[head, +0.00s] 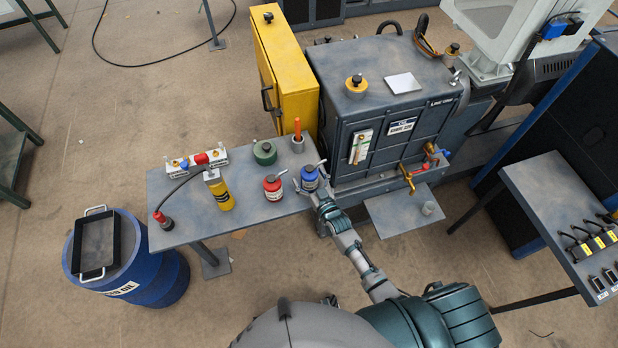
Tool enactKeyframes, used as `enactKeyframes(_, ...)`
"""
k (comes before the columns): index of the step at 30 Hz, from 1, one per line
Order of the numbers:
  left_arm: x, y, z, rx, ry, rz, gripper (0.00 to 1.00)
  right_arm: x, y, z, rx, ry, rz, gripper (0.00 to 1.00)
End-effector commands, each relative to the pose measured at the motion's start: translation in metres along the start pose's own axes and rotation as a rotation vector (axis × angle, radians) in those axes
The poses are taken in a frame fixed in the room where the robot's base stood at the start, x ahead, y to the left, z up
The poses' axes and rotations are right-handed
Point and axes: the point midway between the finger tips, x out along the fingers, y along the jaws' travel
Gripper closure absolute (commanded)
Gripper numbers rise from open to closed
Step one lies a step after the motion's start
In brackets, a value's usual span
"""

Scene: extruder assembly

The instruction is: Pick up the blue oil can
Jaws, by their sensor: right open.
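The blue oil can (309,178) stands upright at the right end of the small grey table (176,240). My right gripper (315,188) is open at the near right side of the blue can, with its fingers close around or against it; I cannot tell whether they touch. A red oil can (273,188) stands just left of the blue one. My left gripper does not show.
A green can (264,152), a cup with an orange tool (297,142) and a yellow bottle (219,190) also stand on the table. The grey machine (390,110) rises to the right. A blue drum (160,280) stands at the left.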

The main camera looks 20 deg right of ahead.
Motion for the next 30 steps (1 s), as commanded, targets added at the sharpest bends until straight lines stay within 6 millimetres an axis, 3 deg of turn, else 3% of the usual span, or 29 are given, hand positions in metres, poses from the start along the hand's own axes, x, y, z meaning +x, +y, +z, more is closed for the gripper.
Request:
enactKeyframes(5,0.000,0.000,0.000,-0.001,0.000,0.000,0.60,0.000,0.000,0.000,0.000,0.000,0.000,0.08)
enactKeyframes(6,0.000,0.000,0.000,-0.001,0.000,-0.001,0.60,0.000,0.000,0.000,0.000,0.000,0.000,0.13)
enactKeyframes(16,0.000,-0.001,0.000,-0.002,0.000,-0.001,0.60,0.000,0.000,0.000,0.000,0.000,0.000,0.95)
enactKeyframes(25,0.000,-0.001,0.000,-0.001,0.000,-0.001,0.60,0.000,0.000,-0.004,0.000,0.004,0.000,0.97)
enactKeyframes(30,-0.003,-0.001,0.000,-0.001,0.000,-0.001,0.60,0.000,0.000,-0.017,0.001,0.006,0.000,0.97)
